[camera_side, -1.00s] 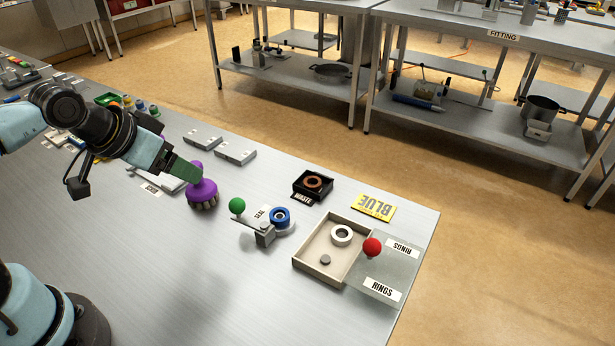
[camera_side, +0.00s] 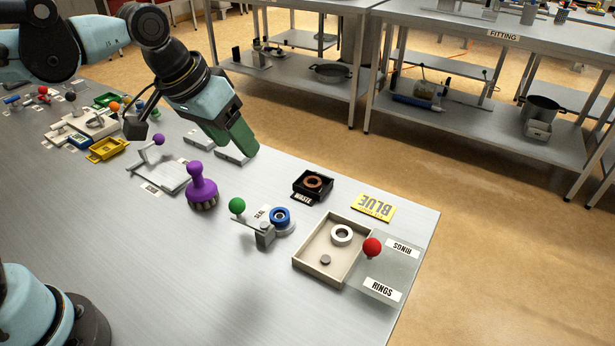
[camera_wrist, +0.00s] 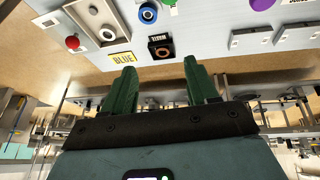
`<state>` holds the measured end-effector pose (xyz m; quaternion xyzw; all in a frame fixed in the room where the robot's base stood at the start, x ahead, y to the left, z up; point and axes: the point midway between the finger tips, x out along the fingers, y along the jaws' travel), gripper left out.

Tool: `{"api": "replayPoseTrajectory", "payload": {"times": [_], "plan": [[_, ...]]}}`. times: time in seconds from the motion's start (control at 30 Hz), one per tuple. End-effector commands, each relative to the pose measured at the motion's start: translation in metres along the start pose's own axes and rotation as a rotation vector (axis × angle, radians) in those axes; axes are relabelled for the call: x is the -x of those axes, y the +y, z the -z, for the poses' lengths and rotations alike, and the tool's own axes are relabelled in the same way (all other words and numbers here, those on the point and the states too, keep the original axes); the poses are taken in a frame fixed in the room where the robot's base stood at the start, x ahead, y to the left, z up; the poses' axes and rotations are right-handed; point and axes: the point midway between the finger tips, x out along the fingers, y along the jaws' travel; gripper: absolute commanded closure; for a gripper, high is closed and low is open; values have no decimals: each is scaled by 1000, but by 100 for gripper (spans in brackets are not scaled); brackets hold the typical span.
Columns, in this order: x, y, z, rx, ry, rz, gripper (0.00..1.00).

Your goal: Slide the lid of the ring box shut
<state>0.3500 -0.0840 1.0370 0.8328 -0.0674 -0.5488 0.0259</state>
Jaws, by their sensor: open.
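The ring box (camera_side: 308,265) is a beige open tray at the right end of the table. A white ring (camera_side: 342,235) and a small grey disc (camera_side: 326,260) lie inside it. Its clear lid (camera_side: 368,273), with a red ball knob (camera_side: 372,247) and RINGS labels, sits off to the right, leaving most of the box uncovered. In the wrist view the box (camera_wrist: 87,12) and red knob (camera_wrist: 72,43) show at upper left. My gripper (camera_side: 250,152) has green fingers, open and empty, above the table's back edge, far left of the box; its fingers also show in the wrist view (camera_wrist: 163,85).
A yellow BLUE card (camera_side: 373,208) lies behind the box. The front table is clear.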

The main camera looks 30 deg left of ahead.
Motion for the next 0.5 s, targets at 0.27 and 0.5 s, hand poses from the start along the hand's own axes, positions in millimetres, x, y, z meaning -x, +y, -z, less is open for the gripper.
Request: {"api": "replayPoseTrajectory", "payload": {"times": [0.27,0.5], "plan": [[-20,81,40,-35,-176,-68,42],[-48,152,50,-68,-325,-95,42]]}}
